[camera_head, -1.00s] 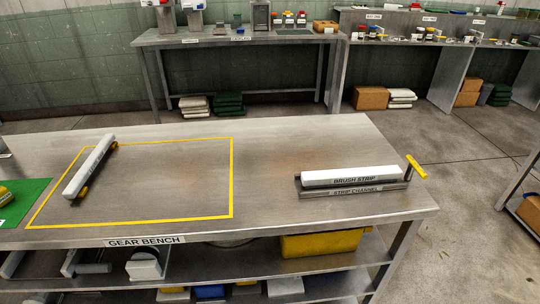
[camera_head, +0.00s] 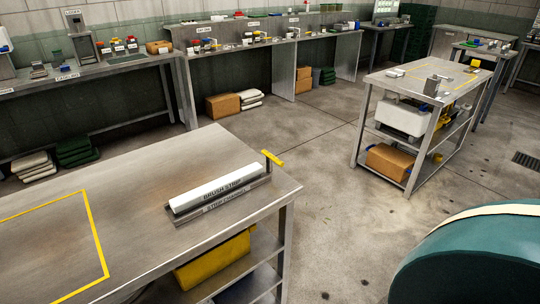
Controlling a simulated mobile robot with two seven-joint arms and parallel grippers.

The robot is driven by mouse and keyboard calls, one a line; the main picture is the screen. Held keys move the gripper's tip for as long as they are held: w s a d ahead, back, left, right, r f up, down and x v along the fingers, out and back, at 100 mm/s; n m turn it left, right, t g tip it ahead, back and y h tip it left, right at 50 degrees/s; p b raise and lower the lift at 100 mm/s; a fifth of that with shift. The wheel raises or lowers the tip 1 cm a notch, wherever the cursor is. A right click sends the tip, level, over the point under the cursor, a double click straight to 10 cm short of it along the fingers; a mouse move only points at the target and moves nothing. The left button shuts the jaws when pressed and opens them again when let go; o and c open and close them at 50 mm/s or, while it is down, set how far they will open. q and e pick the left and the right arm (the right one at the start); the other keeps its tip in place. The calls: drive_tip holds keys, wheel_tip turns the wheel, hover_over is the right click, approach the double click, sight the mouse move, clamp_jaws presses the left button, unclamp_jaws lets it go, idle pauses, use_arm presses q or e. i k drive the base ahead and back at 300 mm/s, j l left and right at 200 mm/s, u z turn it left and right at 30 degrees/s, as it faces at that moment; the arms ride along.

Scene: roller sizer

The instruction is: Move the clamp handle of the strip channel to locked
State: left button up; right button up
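The strip channel (camera_head: 222,206) is a grey metal rail near the right end of the gear bench. A white brush strip (camera_head: 216,187) lies along it, with its label facing me. The yellow clamp handle (camera_head: 273,158) stands on a short post at the channel's right end, raised above the rail. I cannot tell from its pose whether it is locked. Neither of my grippers shows in this view.
The gear bench (camera_head: 130,190) has a yellow outlined area at left and a yellow bin (camera_head: 215,258) underneath. A second metal bench (camera_head: 450,80) stands at right, past open floor. A large teal rounded object (camera_head: 475,260) fills the lower right corner.

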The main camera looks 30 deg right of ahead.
sight(270, 158)
drive_tip(key=l, duration=0.6)
drive_tip(key=i+l+z, duration=0.1)
drive_tip(key=l, duration=1.1)
drive_tip(key=i+l+z, duration=0.1)
drive_tip(key=l, duration=0.45)
drive_tip(key=i+l, duration=0.1)
drive_tip(key=l, duration=0.5)
